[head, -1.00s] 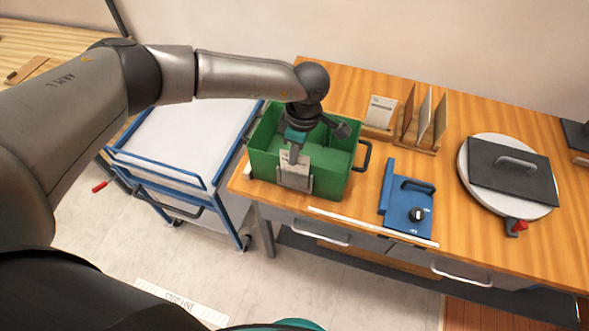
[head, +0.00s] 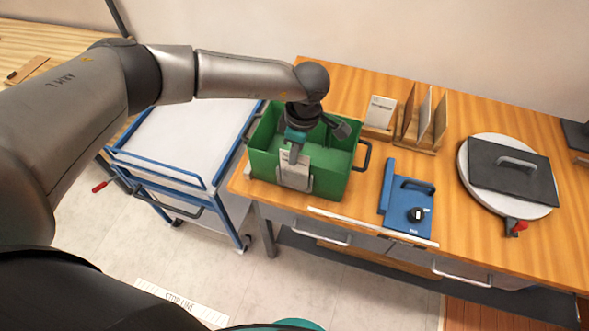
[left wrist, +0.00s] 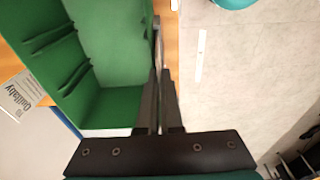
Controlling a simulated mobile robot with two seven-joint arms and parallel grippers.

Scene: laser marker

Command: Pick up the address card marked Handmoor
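A pale address card (head: 293,169) stands upright at the front wall of the green bin (head: 333,182), in a small grey holder. Its print is too small to read. My left gripper (head: 294,156) reaches down over the bin to the card's top edge. In the left wrist view its fingers (left wrist: 160,82) are almost together, with the card seemingly edge-on between them. My right gripper is out of view.
A wooden rack (head: 418,143) with upright boards stands right of the bin. A blue plate with a knob (head: 408,198) and a round white stand with a dark lid (head: 512,172) are farther right. A white-topped blue cart (head: 180,140) is at the left.

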